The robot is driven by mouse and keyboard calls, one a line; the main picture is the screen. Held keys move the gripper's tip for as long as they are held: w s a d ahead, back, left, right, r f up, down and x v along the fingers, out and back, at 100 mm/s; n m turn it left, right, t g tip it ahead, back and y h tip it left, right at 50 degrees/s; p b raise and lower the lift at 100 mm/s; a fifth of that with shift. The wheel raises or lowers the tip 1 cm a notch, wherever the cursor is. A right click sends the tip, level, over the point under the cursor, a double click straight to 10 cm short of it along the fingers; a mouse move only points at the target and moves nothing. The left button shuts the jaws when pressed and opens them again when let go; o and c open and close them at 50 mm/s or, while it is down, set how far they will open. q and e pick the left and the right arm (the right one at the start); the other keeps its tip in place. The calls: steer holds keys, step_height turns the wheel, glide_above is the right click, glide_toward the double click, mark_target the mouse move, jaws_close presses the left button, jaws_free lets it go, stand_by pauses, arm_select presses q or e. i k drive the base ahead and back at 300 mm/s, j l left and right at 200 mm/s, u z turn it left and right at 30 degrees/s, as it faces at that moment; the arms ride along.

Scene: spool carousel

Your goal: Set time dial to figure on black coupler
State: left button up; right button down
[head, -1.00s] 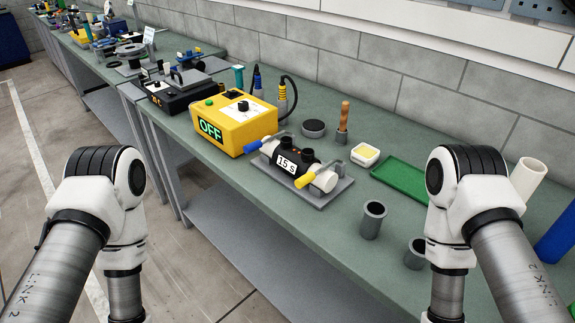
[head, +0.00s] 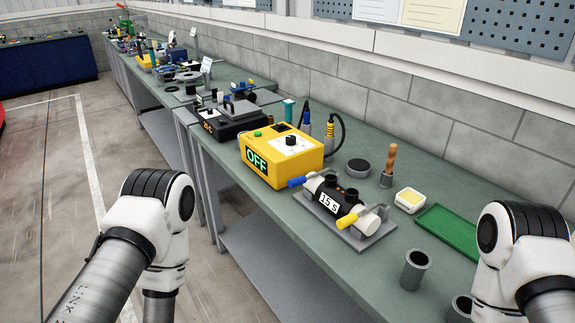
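The black coupler (head: 335,194) lies clamped on a grey plate (head: 372,238), with white pipe ends and a blue and a yellow clamp handle. Its white label (head: 329,204) reads "15 s". The yellow control box (head: 275,165) behind it to the left shows "OFF" on its front. On its white top panel is a small black dial (head: 291,141); its scale is too small to read. A green button (head: 257,133) is beside the panel. Only my arm links show at the lower left and right; both grippers are out of view.
A green tray (head: 452,232), a small white dish with a yellow pad (head: 409,200), a wooden-handled tool (head: 390,161) and grey pipe pieces (head: 414,270) stand right of the coupler. Cables rise behind the box. A black device (head: 230,121) stands left of it. The bench's front strip is mostly clear.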

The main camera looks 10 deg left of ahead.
mark_target(290, 139)
steer(key=z, duration=0.6)
steer(key=j+z, duration=0.4)
steer(key=i+j+z, duration=0.1)
steer(key=j+z, duration=0.75)
steer(key=k+j+z, duration=0.15)
steer(key=j+z, duration=0.25)
